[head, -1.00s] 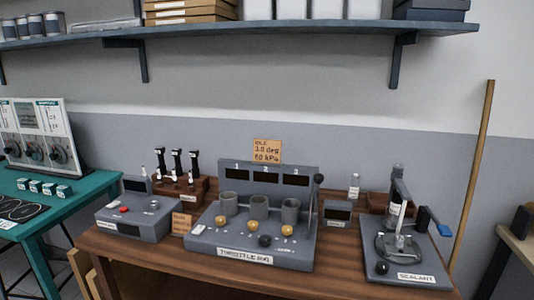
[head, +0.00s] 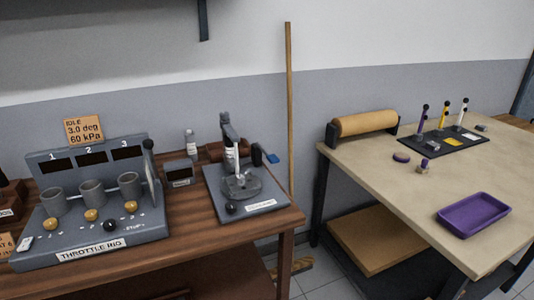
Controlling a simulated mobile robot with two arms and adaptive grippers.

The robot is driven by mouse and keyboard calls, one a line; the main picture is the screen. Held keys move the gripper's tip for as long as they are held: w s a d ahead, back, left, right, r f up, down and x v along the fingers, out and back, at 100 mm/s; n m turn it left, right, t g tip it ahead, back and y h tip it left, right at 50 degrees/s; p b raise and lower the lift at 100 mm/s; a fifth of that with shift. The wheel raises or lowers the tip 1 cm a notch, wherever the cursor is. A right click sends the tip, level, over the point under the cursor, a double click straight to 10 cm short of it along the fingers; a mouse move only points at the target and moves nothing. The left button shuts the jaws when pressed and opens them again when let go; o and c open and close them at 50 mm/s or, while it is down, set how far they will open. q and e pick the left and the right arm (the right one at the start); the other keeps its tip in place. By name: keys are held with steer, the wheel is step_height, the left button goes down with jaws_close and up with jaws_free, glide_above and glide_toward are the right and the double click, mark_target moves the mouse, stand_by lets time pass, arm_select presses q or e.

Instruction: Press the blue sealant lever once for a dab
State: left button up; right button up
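The sealant station (head: 240,188) is a grey base with a round dish and an upright dispenser, at the right end of the wooden bench. Its lever has a blue tip (head: 272,158) that sticks out to the right of the dispenser. A black knob (head: 232,208) sits at the base's front left, beside a white label that is hard to read in this view. Neither of my grippers shows in the head view.
The throttle rig (head: 95,210) stands left of the sealant station, with a small grey display box (head: 179,172) between them. A broom (head: 289,110) leans on the wall. A beige table (head: 400,190) on the right holds a purple tray (head: 474,211) and a brown roll (head: 364,122).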

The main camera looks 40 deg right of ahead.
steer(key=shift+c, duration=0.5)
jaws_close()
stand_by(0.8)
